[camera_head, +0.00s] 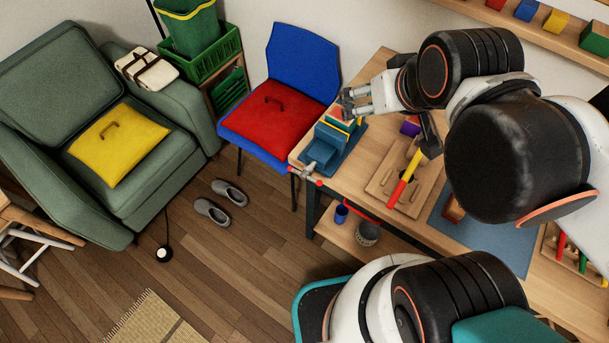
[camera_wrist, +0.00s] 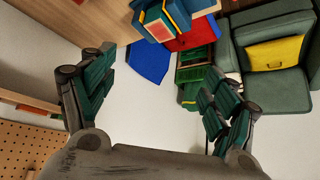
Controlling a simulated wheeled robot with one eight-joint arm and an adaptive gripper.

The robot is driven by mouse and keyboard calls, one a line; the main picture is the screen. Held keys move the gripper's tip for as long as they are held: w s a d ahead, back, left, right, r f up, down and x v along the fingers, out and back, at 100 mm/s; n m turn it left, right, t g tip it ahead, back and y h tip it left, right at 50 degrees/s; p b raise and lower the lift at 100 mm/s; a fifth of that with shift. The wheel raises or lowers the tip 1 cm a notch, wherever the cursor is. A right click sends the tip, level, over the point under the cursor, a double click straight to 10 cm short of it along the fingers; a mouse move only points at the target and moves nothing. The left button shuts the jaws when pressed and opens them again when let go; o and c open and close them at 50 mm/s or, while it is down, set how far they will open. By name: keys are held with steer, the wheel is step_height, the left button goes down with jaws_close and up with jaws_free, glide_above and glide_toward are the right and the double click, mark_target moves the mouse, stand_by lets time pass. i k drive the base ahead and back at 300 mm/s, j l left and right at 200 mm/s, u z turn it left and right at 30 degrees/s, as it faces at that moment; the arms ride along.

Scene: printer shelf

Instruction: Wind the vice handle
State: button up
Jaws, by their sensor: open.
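A teal-blue vice (camera_head: 323,153) stands at the table's left front corner. Its handle (camera_head: 311,171), a thin grey bar with red ends, is on the front of the vice by the table edge. In the wrist view the vice (camera_wrist: 176,12) shows at the top, partly cut off, and I cannot make out the handle there. My gripper (camera_head: 352,103) is above and behind the vice, apart from the handle. In the wrist view my gripper (camera_wrist: 155,98) has its fingers wide apart with nothing between them.
The wooden table (camera_head: 352,178) carries a wooden board (camera_head: 385,187) with a red and yellow bar. A blue chair (camera_head: 302,62) with a red cushion (camera_head: 268,112) stands close left of the vice. Floor in front of the table's left end is mostly clear.

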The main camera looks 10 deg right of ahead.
mark_target(307, 170)
steer(key=j+z, duration=0.1)
steer(key=z, duration=0.2)
steer(key=j+z, duration=0.1)
steer(key=z, duration=0.25)
steer(key=k+j+z, duration=0.4)
steer(key=k+j, duration=0.2)
steer(key=j, duration=0.15)
steer(key=k+j+z, duration=0.4)
steer(key=k+j, duration=0.4)
steer(key=k, duration=0.15)
steer(key=k+j, duration=0.55)
steer(key=k, duration=0.3)
steer(key=i, duration=0.45)
